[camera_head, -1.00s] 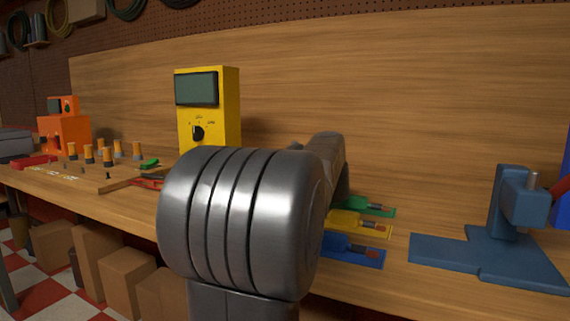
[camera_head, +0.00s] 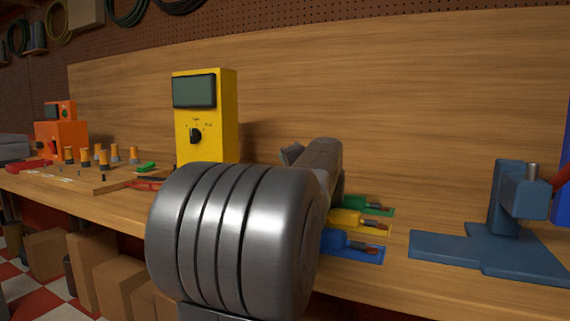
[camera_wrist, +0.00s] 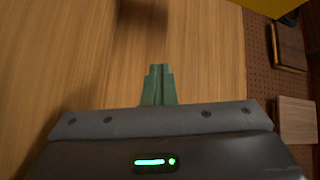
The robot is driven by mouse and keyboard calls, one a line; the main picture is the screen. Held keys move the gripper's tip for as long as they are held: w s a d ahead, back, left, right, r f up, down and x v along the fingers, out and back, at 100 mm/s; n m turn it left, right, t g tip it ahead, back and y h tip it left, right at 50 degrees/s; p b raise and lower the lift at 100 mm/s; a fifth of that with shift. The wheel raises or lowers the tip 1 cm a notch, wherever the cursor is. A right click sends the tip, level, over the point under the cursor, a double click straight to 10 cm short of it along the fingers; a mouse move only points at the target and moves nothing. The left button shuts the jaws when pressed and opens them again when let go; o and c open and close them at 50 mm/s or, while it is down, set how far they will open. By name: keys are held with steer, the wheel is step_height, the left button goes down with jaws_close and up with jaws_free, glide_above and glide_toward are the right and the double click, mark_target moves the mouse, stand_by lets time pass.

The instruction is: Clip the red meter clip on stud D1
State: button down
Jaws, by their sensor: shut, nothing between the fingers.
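In the head view my arm fills the centre and hides my gripper. In the wrist view my gripper (camera_wrist: 158,72) shows as two narrow fingers pressed together, with nothing between them, above the wooden surface. A red item (camera_head: 147,184) lies on the bench in front of the yellow meter (camera_head: 206,118), partly behind my arm. I cannot tell whether it is the red meter clip. Small dark studs (camera_head: 103,178) stand on a wooden board at the left. No label is readable, so I cannot tell which stud is D1.
Several orange-topped posts (camera_head: 85,156) and an orange device (camera_head: 62,139) stand at the left. A blue stand (camera_head: 505,205) is at the right. A wooden panel (camera_head: 400,100) backs the bench.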

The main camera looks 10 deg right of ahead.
steer(key=shift+d+f+m+b, duration=0.2)
steer(key=shift+f+m+b, duration=0.2)
steer(key=shift+f, duration=0.1)
steer(key=shift+w+d+m+t+h, duration=0.1)
steer(key=shift+d+m+t+h, duration=0.3)
steer(key=shift+m+h, duration=0.4)
steer(key=shift+a, duration=0.25)
steer(key=c, duration=1.7)
jaws_free()
step_height(320, 180, up, 11)
steer(key=p, duration=0.5)
steer(key=shift+f+p, duration=0.15)
steer(key=shift+p, duration=0.15)
